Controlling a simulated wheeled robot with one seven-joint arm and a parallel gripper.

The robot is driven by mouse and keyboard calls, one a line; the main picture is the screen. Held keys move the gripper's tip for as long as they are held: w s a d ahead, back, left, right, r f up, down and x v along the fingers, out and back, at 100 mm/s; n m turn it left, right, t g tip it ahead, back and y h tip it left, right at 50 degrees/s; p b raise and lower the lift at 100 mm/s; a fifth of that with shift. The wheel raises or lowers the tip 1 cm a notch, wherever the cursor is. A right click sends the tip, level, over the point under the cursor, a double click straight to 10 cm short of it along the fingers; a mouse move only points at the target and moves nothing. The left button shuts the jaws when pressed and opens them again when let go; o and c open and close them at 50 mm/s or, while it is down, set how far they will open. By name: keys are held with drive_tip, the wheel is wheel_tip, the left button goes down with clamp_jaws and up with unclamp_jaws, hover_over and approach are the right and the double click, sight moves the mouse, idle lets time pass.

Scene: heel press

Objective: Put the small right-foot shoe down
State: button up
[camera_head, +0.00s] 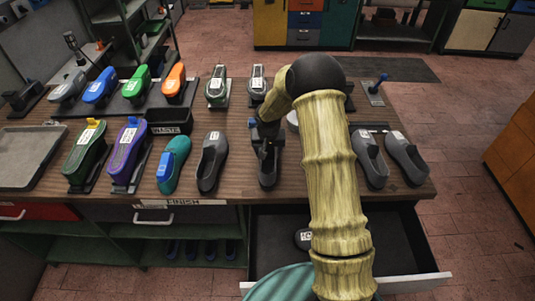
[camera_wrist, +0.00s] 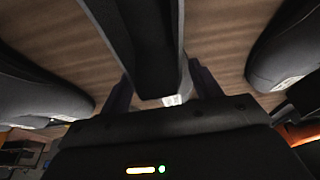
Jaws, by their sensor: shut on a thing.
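My gripper (camera_head: 266,146) is above the front part of the wooden table, at the end of my bamboo-like arm. It is shut on a dark grey shoe (camera_head: 268,172), which hangs below it at or just over the table top; I cannot tell if it touches. In the wrist view the shoe (camera_wrist: 146,45) lies between the two fingers (camera_wrist: 165,95), with a small white label inside. Another dark grey shoe (camera_head: 212,162) stands to its left. A grey pair, with a left shoe (camera_head: 369,158) and a right shoe (camera_head: 405,157), stands on the right.
A teal shoe with a blue block (camera_head: 172,166), a purple form (camera_head: 127,152) and a green form (camera_head: 86,156) stand at left. A black waste bin (camera_head: 169,122) is behind. An open drawer (camera_head: 395,240) juts out below the front edge. Bare wood shows beside the held shoe.

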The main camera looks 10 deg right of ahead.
wheel_tip(320, 180, up, 10)
drive_tip(key=shift+r+b, duration=0.1)
drive_tip(key=shift+b, duration=1)
